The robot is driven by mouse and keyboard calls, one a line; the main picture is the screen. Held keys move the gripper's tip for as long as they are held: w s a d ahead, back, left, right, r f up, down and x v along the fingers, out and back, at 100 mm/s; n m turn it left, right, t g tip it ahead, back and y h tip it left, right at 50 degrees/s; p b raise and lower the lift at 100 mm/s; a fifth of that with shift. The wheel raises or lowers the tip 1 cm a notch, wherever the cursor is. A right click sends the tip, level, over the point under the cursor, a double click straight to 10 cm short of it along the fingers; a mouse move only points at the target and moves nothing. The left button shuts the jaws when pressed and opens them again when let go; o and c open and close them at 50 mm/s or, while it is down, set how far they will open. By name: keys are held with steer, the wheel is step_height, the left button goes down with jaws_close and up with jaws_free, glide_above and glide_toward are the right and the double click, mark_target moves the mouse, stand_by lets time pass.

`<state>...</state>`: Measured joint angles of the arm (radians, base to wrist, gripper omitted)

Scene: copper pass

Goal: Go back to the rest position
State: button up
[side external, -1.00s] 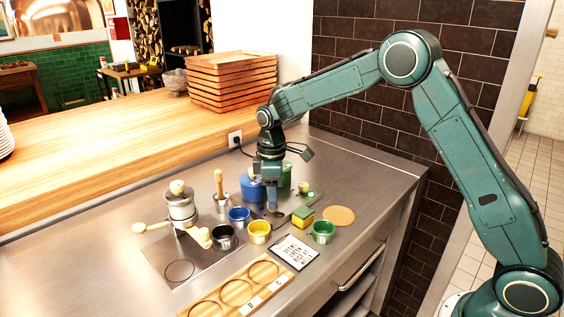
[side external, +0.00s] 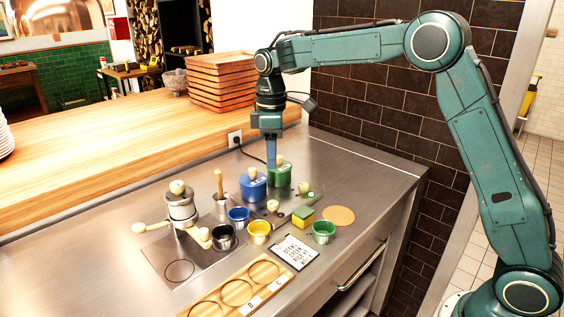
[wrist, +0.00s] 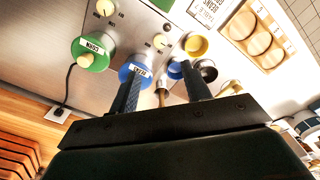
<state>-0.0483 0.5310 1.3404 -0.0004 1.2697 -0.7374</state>
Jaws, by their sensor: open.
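My gripper (side external: 271,164) is open and empty, pointing down. In the side view it hangs above the counter close to the blue canister (side external: 252,190) and the green canister (side external: 280,178), overlapping them in the picture. In the wrist view my gripper (wrist: 163,90) has its two fingers apart with nothing between them in their grip. The labelled green canister (wrist: 92,50) and blue canister (wrist: 136,70) show beyond the fingers. The exact gap between fingertips and the canister knobs is hard to tell.
Cups in blue (side external: 239,218), yellow (side external: 259,233), black (side external: 223,238) and green (side external: 323,232) stand on the steel counter. A sponge (side external: 303,216), a card (side external: 293,252), a grinder (side external: 181,209) and a wooden board (side external: 205,308) are nearby. Stacked trays (side external: 218,77) stand behind.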

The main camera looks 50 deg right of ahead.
steer(key=s+d+r+m+t, duration=0.1)
steer(key=s+r+m, duration=0.1)
steer(key=s+r, duration=0.45)
steer(key=s+d+r+m+t, duration=0.1)
steer(key=s+r+m+t, duration=0.15)
steer(key=s, duration=0.65)
steer(key=s+f+m+t, duration=0.1)
steer(key=s+f+m, duration=0.1)
steer(key=s, duration=0.7)
steer(key=s+f+m+t, duration=0.1)
steer(key=s+f+m, duration=0.1)
steer(key=s, duration=0.7)
steer(key=shift+s+d, duration=0.25)
steer(key=shift+w+m, duration=0.1)
steer(key=shift+m, duration=0.15)
stand_by(0.3)
